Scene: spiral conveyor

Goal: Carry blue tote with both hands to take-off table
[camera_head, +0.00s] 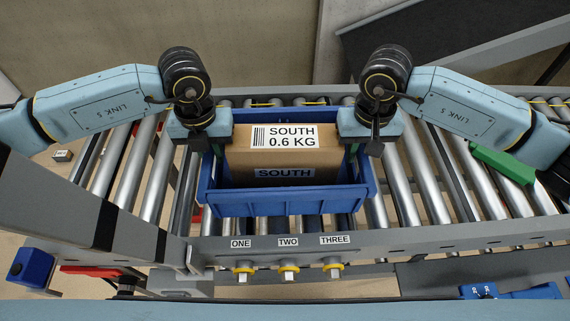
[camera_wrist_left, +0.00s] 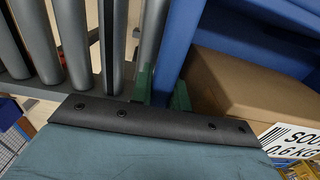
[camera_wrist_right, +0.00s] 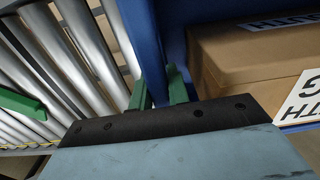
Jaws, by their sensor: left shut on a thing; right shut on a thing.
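The blue tote (camera_head: 283,204) sits over the roller conveyor in the head view, with a brown cardboard box (camera_head: 240,160) labelled SOUTH 0.6 KG inside. My left gripper (camera_head: 207,143) is shut on the tote's left wall, and my right gripper (camera_head: 358,146) is shut on its right wall. In the left wrist view, green fingers (camera_wrist_left: 163,95) straddle the blue wall (camera_wrist_left: 178,45). In the right wrist view, green fingers (camera_wrist_right: 159,90) straddle the other wall (camera_wrist_right: 146,45). I cannot tell whether the tote's bottom touches the rollers. The take-off table cannot be clearly identified.
Metal rollers (camera_head: 405,185) extend to both sides of the tote. A grey front rail (camera_head: 420,238) carries labels ONE, TWO and THREE above yellow-ringed buttons (camera_head: 288,267). A green block (camera_head: 502,164) lies on the right side. A grey frame (camera_head: 75,205) rises at left.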

